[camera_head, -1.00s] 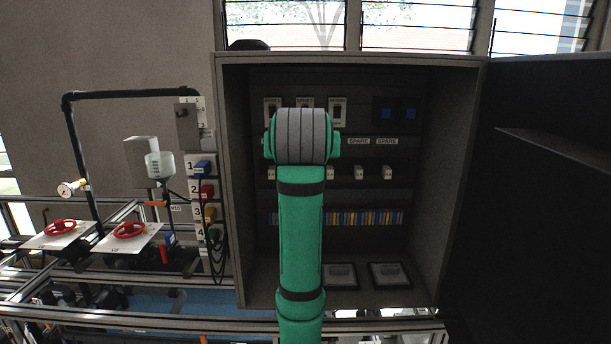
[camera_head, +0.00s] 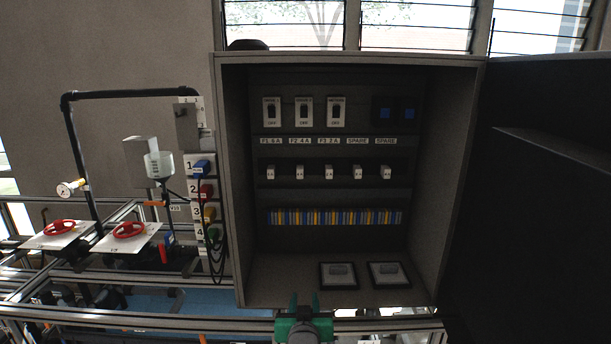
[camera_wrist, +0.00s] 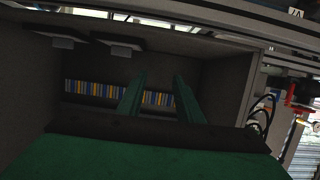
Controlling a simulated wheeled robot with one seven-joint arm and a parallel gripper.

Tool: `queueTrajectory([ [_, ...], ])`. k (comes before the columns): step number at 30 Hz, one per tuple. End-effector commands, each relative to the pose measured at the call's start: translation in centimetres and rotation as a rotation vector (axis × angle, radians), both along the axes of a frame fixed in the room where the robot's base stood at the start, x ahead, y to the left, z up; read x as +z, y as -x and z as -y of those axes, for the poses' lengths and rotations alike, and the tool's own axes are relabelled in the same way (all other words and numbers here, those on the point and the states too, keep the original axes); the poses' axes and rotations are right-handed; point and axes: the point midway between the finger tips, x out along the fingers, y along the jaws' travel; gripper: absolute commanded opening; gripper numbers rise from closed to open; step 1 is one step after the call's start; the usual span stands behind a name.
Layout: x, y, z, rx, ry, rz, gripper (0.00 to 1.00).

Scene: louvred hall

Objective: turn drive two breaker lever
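Three white breakers with dark levers sit in the top row inside the open grey cabinet (camera_head: 230,200): the left breaker (camera_head: 272,111), the middle breaker (camera_head: 304,111) and the right breaker (camera_head: 337,111). Each seems marked OFF below its lever; the small upper labels are too blurred to read surely, and lever positions are hard to tell. My gripper (camera_head: 304,299) is at the cabinet's lower front edge, well below the breakers and touching none. In the wrist view its two green fingers (camera_wrist: 160,90) stand apart with nothing between them. The breakers are not visible there.
Below the breakers are a row of fuse holders (camera_head: 328,172) and a coloured terminal strip (camera_head: 335,217). Two framed plates (camera_head: 338,275) lie near the cabinet floor. The open door (camera_head: 540,200) fills the right. Red valve wheels (camera_head: 130,230) and pipes stand left.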

Motion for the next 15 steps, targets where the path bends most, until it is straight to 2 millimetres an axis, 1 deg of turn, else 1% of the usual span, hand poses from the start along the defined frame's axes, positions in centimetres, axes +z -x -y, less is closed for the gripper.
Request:
queueTrajectory([
  [1,-2.3,1.3,0.1,-0.001,0.0,-0.007,0.33],
  [6,-7.6,5.2,0.4,-0.004,0.001,0.001,0.33],
  [11,-11.9,9.6,0.5,-0.005,0.002,0.006,0.33],
  [15,-15.1,13.7,0.5,-0.005,0.002,0.012,0.33],
])
